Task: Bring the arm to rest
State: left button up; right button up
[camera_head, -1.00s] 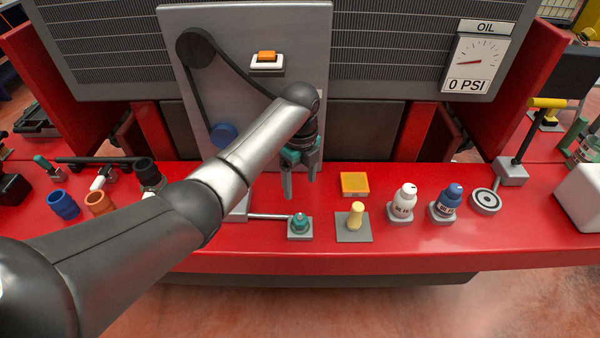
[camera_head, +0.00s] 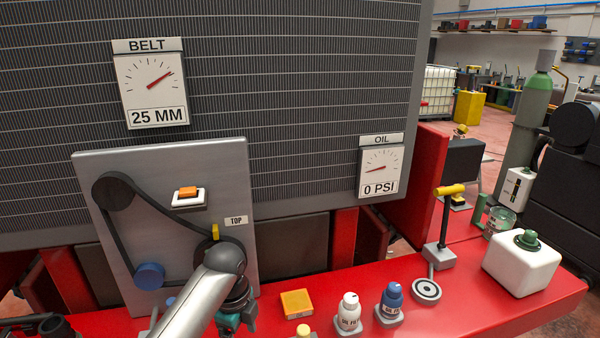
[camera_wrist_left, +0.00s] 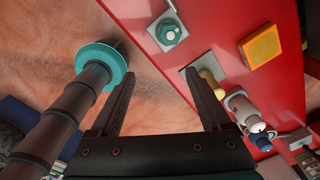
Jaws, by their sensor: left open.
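My left arm enters from the bottom of the head view. Its left gripper (camera_head: 236,318) is low in that picture, in front of the grey belt panel (camera_head: 100,220), and its fingers are mostly cut off or hidden. In the left wrist view the left gripper (camera_wrist_left: 160,76) is open, with nothing between its fingers. The fingers hang over the red bench edge and the floor, apart from the bench things. My right gripper is not in view.
A dark ribbed shaft with a teal ring (camera_wrist_left: 102,58) stands beside the left finger.

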pick_arm(q)
jog(key=s+d+f+n+t, duration=0.15)
jog(key=s+f+n, duration=0.35)
jog(key=s+n, duration=0.5)
jog(key=s+a+r+n+t, duration=0.1)
jog(key=s+a+r+n, duration=0.1)
jog(key=s+n, duration=0.45)
jog(key=s+a+r+n+t, duration=0.1)
jog(key=s+a+r+n, duration=0.2)
jog(key=s, duration=0.6)
notch_tip(320, 180, down, 31)
jog(key=s+g+b, duration=0.2)
jog(key=b, duration=0.7)
jog(key=s+a+f+b, duration=0.1)
jog(key=s+f+b, duration=0.3)
jog(key=s+f, duration=0.3)
jog(key=s+a+f+b, duration=0.1)
jog(key=s+f+b, duration=0.2)
jog(key=s+f, duration=0.5)
notch_tip(320, 180, down, 7)
jog(key=shift+s+a+r+g+b, duration=0.15)
jog(key=shift+s+a+g+b, duration=0.15)
jog(key=shift+g+b, duration=0.15)
